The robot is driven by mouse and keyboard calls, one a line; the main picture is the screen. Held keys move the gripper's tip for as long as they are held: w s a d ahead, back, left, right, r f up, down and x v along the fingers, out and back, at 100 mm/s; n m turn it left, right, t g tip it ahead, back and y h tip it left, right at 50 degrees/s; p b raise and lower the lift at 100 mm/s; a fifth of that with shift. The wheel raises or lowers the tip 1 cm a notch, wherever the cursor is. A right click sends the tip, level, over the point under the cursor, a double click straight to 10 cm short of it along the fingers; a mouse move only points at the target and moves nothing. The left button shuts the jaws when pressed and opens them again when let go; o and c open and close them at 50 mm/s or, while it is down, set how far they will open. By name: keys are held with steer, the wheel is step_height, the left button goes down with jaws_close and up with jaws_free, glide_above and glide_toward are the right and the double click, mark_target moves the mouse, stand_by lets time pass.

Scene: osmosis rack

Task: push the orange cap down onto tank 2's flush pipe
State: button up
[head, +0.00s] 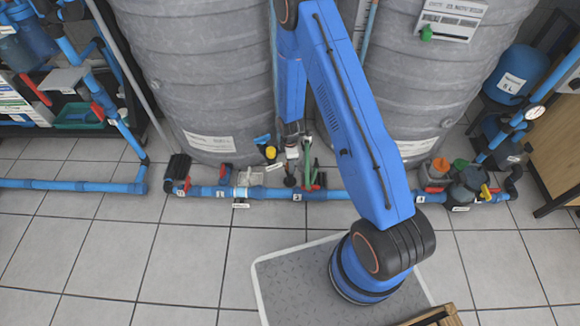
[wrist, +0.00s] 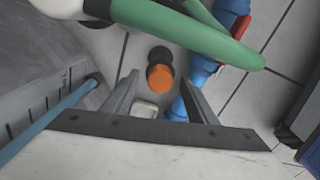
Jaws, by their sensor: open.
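The orange cap (wrist: 160,78) shows in the wrist view at the end of a short dark pipe stub (wrist: 160,56). Whether it is fully seated I cannot tell. My gripper (wrist: 160,84) is open, its two grey fingers apart on either side of the cap in the picture. I see no contact, and the height between them is unclear. In the head view my gripper (head: 291,155) hangs between the two grey tanks, above the blue floor pipe (head: 330,195). The cap cannot be made out there.
A green handle-like piece (wrist: 190,38) crosses the wrist view just beyond the cap. A blue pipe with a red part (wrist: 245,28) lies to the right. The left tank (head: 195,80) and right tank (head: 410,90) stand close. Floor tiles in front are clear.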

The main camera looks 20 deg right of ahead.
steer(key=c, duration=1.1)
step_height(320, 180, up, 10)
steer(key=shift+d, duration=0.1)
stand_by(0.3)
